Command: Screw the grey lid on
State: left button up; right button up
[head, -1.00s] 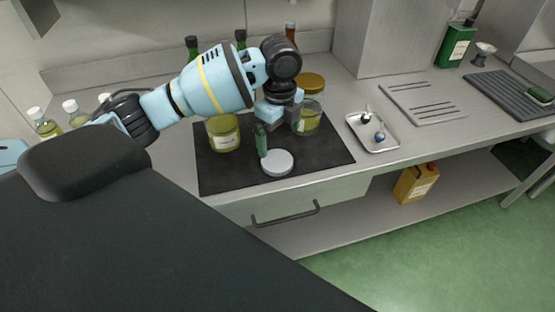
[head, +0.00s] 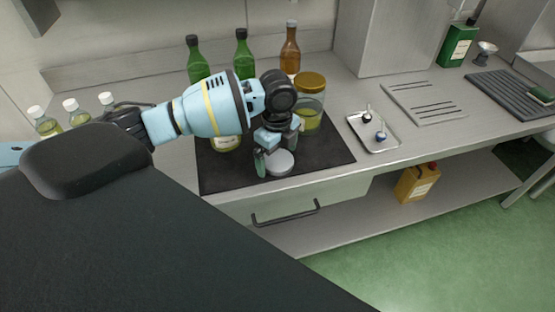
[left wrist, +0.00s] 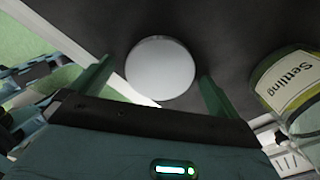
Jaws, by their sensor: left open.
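The grey lid (head: 281,163) lies flat on the dark mat (head: 225,180), near its front edge. It shows as a pale disc in the left wrist view (left wrist: 160,68). My left gripper (head: 277,154) is open and points down at the lid, with one finger on each side of it. I cannot tell whether the fingers touch it. A glass jar of yellow-green contents (head: 228,143) stands on the mat left of the lid, its top mostly hidden by my arm. My right gripper is not in view.
A jar with a gold lid (head: 311,97) stands at the mat's back right. Green bottles (head: 242,55) and a brown bottle (head: 290,48) stand behind. A metal tray (head: 391,143) with small items lies to the right. Small white-capped bottles (head: 70,112) stand at the left.

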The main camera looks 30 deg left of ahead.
aim_at(278, 162)
pick_arm(q)
jog(key=shift+f, duration=0.15)
jog(key=shift+c, duration=0.4)
jog(key=c, duration=0.9)
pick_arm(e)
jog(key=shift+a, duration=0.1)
pick_arm(q)
jog(key=shift+r, duration=0.5)
jog(key=r, duration=0.2)
jog(key=shift+s+d+r, duration=0.3)
jog(key=shift+r, duration=0.05)
jog(key=s+d, duration=0.3)
jog(key=s, duration=0.1)
jog(key=s+d+r, duration=0.1)
jog(key=s+d, duration=0.2)
jog(key=s, duration=0.1)
jog(key=s+d+p, duration=0.1)
jog(key=s+d, duration=0.2)
jog(key=shift+s+d+r, duration=0.15)
jog(key=shift+s+d, duration=0.15)
jog(key=shift+s, duration=0.1)
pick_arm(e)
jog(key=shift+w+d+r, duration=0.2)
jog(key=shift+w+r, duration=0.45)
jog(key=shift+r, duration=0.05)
